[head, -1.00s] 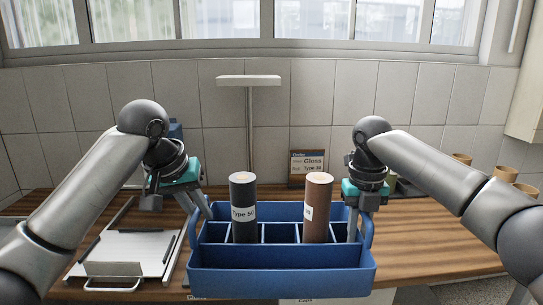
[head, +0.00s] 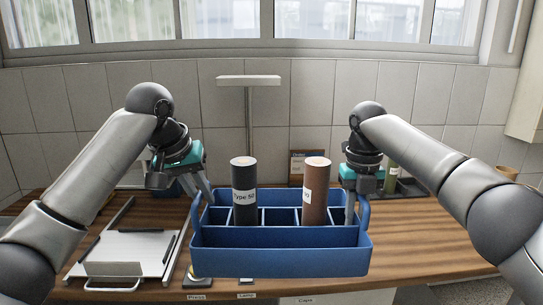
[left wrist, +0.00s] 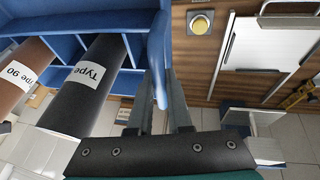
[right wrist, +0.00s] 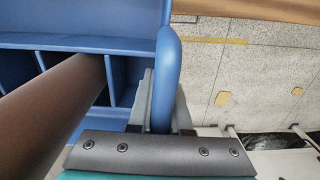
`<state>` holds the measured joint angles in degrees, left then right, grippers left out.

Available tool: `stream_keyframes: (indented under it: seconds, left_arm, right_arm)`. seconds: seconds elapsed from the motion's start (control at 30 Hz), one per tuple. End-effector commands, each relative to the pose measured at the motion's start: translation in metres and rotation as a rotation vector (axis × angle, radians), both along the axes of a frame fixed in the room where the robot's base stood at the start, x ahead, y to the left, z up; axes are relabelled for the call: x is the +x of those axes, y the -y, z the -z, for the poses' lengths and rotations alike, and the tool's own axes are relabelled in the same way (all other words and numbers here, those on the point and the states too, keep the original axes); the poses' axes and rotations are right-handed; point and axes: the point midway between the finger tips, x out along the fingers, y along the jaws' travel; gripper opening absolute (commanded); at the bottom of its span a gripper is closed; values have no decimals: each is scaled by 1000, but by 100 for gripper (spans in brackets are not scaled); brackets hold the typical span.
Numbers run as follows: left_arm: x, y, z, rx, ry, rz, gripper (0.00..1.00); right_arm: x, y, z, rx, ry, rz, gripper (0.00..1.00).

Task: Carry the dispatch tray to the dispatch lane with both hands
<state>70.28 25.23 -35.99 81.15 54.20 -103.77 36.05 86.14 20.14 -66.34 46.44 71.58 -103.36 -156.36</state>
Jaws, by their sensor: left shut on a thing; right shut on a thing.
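The dispatch tray (head: 280,262) is a blue divided caddy with a raised handle loop at each end, level in the middle of the head view. A dark roll (head: 243,185) labelled "Type 50" and a brown roll (head: 315,185) stand in separate compartments. The brown roll's label reads "Type 90" in the left wrist view (left wrist: 22,72). My left gripper (head: 206,193) is shut on the tray's left handle, and my right gripper (head: 350,205) is shut on its right handle. Both handles show between the fingers in the wrist views. I cannot identify the dispatch lane.
A lamp (head: 248,82) and order sign (head: 300,165) stand behind the tray.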

Motion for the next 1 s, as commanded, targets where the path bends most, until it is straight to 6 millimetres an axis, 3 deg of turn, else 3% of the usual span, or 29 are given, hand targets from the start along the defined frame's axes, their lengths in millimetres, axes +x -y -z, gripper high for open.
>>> stream_keyframes:
  seconds: [1.0]
  left_arm:
    - [16, -2, -14, 2, 2, -4, 0]
  right_arm:
    - [16, 2, -14, -2, 2, 5, 0]
